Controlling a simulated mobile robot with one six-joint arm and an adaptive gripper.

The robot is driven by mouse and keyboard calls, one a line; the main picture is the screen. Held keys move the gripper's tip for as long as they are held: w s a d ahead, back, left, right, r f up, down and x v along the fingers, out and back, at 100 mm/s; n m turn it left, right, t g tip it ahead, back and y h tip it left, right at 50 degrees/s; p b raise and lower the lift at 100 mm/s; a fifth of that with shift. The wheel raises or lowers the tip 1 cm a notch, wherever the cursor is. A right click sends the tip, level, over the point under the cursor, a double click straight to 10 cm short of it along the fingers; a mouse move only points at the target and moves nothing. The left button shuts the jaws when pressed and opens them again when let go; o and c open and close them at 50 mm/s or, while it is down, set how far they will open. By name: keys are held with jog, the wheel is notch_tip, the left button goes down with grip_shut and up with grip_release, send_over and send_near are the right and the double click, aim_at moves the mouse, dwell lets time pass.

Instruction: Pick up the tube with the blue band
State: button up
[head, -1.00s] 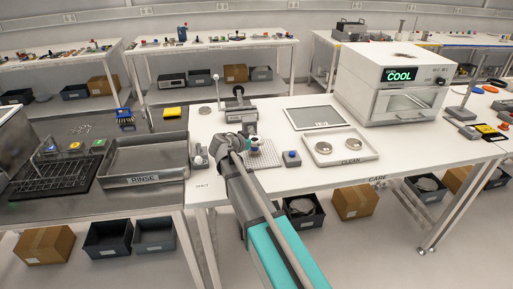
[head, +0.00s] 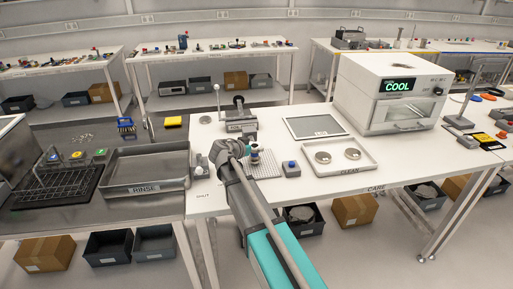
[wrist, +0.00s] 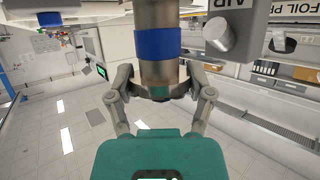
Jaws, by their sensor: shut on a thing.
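The tube with the blue band (wrist: 160,70) is a metallic cylinder in the wrist view, with a wide blue ring around it. My gripper (wrist: 160,92) has its fingers on both sides of the tube's lower part, below the band. It is shut on the tube. In the head view my gripper (head: 252,158) is small and partly hidden by my own arm, above the pale gridded mat (head: 266,168). From these views I cannot tell whether the tube is clear of the mat.
A grey block with a blue button (head: 291,168) stands right of the mat. A white tray (head: 341,170) with two round metal parts lies further right, before the white oven marked COOL (head: 400,92). A clamp-like fixture (head: 238,118) stands behind. The rinse basin (head: 146,170) is left.

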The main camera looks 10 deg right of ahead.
jog(key=s+r+p, duration=0.1)
jog(key=r+p, duration=0.1)
jog(key=s+a+r+p, duration=0.1)
jog(key=s+r+p, duration=0.1)
jog(key=r, duration=0.1)
jog(key=s+r+p, duration=0.1)
jog(key=r+p, duration=0.1)
jog(key=shift+s+a+r+p, duration=0.15)
jog(key=shift+s+p, duration=0.15)
jog(key=shift+s, duration=0.05)
jog(key=s+a+r+p, duration=0.1)
jog(key=s, duration=0.2)
jog(key=s+a+r+p, duration=0.1)
jog(key=s, duration=0.1)
jog(key=s+r+p, duration=0.1)
jog(key=s, duration=0.2)
jog(key=shift+s+a+r+p, duration=0.35)
jog(key=shift+a, duration=0.05)
jog(key=shift+d, duration=0.15)
